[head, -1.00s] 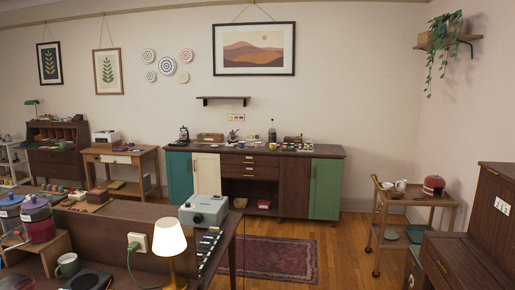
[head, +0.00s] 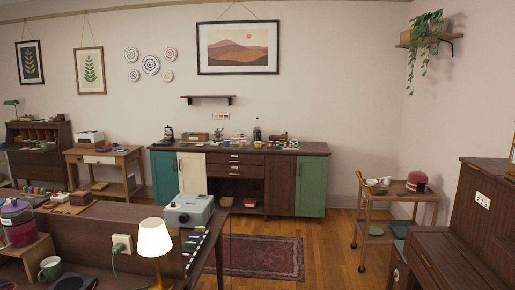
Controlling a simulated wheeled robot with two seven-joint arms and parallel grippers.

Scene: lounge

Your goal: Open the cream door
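The cream door (head: 191,175) is on the front of the long dark sideboard (head: 281,150) against the far wall. It sits between a teal door (head: 164,176) on its left and a stack of dark drawers (head: 236,160) on its right. It looks closed. Its lower part is hidden behind a grey-green machine on the near desk. No handle can be made out at this distance. Neither of my grippers is in view.
A near desk with a lamp (head: 154,240) and a grey-green machine (head: 188,210) stands between me and the sideboard's left part. A rug (head: 262,258) lies on open floor in the middle. A wooden trolley (head: 375,215) and dark desk (head: 440,260) stand at right.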

